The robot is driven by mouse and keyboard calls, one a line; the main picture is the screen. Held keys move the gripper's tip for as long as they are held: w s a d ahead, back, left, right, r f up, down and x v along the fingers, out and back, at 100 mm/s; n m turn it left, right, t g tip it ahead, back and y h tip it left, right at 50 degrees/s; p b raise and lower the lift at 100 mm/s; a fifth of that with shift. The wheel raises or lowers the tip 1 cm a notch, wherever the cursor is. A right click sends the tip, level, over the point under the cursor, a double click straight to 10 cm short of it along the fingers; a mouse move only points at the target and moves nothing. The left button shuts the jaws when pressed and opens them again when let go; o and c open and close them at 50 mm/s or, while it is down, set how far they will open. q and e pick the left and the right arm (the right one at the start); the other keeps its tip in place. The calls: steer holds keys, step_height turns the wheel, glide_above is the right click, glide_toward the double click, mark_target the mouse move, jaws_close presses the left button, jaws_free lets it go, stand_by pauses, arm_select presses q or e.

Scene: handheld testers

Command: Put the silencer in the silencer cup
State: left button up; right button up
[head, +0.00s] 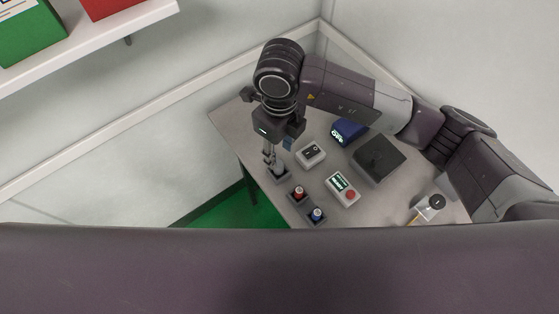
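My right gripper (270,158) points down at the left edge of the table, right over the rearmost of three small dark cups (283,178). A small grey piece, which may be the silencer, shows at the fingertips and at this cup. It is too small to tell whether the fingers hold it or whether it rests in the cup. The other two cups stand nearer to me in a row, one with a red-topped piece (298,192) and one with a blue-topped piece (317,214). My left gripper is out of view.
On the table (235,118) are a switch box (311,153), a tester with a screen and red button (342,189), a blue device (348,131), a dark box (379,158) and a white item with a black round part (430,207). A shelf (90,40) hangs upper left.

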mark_target(279, 164)
steer(key=shift+r+b, duration=0.35)
steer(key=shift+r, duration=2.05)
